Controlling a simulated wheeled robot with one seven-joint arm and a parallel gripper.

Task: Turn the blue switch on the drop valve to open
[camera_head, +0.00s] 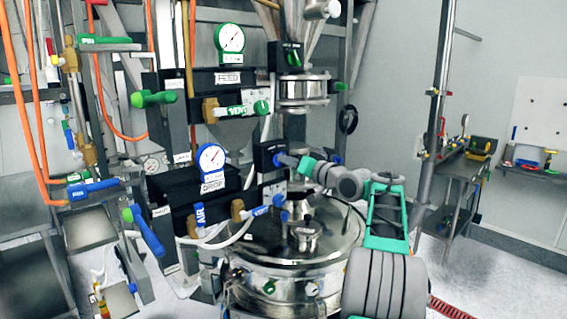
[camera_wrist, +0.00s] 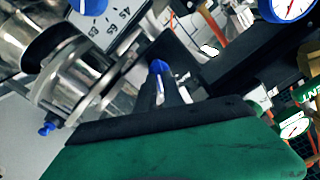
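The drop valve is a black box (camera_head: 266,153) beside the metal column, right of the drop gauge (camera_head: 210,158). Its blue switch (camera_head: 287,160) points right toward my gripper (camera_head: 302,165), which reaches in from the right. In the wrist view, the blue switch (camera_wrist: 158,67) shows right at the tips of my two dark fingers (camera_wrist: 160,82). The fingers are close together there. I cannot tell whether they press on the switch or only stand around it. My gripper's green and black body hides the lower part of the wrist view.
The steel vessel (camera_head: 290,262) stands below my arm. A green vent knob (camera_head: 261,107) and a green valve switch (camera_head: 293,57) are above. Blue air handles (camera_head: 199,215) and hoses are at lower left. A side table (camera_head: 462,168) stands at right, with free floor before it.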

